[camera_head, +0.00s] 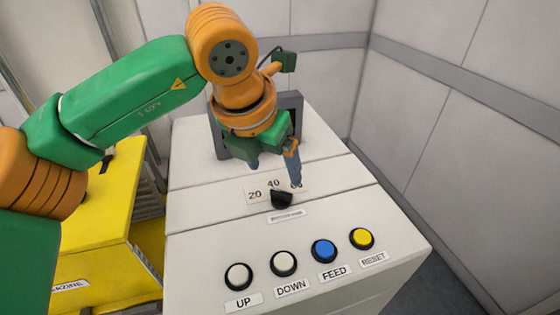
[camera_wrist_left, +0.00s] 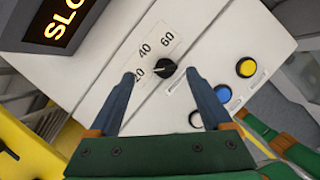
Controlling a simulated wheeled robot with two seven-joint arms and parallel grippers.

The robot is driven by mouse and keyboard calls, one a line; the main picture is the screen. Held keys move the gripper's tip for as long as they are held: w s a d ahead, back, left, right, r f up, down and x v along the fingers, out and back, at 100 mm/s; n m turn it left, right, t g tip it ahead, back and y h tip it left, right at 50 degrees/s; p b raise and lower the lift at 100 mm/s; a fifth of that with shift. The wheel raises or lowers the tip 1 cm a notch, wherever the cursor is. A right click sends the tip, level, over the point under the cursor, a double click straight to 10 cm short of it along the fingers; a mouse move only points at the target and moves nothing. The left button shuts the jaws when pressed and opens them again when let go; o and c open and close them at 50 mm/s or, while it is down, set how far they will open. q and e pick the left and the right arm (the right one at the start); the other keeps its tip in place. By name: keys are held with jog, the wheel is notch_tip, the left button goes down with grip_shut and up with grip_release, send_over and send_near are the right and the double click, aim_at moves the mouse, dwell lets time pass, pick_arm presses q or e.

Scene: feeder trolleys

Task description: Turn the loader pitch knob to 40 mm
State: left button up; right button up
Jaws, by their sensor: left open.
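The loader pitch knob (camera_head: 281,199) is a small black knob on the white panel, below a scale plate (camera_head: 255,194) marked 20, 40 and 60. My left gripper (camera_head: 275,177) is open above the panel, pointing down near the knob; one finger partly covers the 60 in the head view. In the left wrist view the knob (camera_wrist_left: 164,69) shows between the two open fingertips of the left gripper (camera_wrist_left: 161,77). A pale mark on the knob seems to point toward the 20. My right gripper is not in view.
Below the knob are two white buttons, UP (camera_head: 239,277) and DOWN (camera_head: 283,264), a blue FEED button (camera_head: 324,250) and a yellow RESET button (camera_head: 362,239). A display (camera_wrist_left: 62,18) stands behind. A yellow unit (camera_head: 100,265) is at the left, a grey wall at the right.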

aim_at(281, 192)
pick_arm(q)
jog(key=f, duration=0.2)
jog(key=d+f+p, duration=0.1)
jog(key=shift+s+f, duration=0.35)
jog(key=shift+s, duration=0.05)
jog(key=shift+w+x, duration=0.2)
jog(key=shift+x, duration=0.85)
jog(key=shift+w+a, duration=0.1)
jog(key=shift+w, duration=0.1)
jog(key=shift+s, duration=0.2)
jog(key=c, duration=0.6)
grip_shut()
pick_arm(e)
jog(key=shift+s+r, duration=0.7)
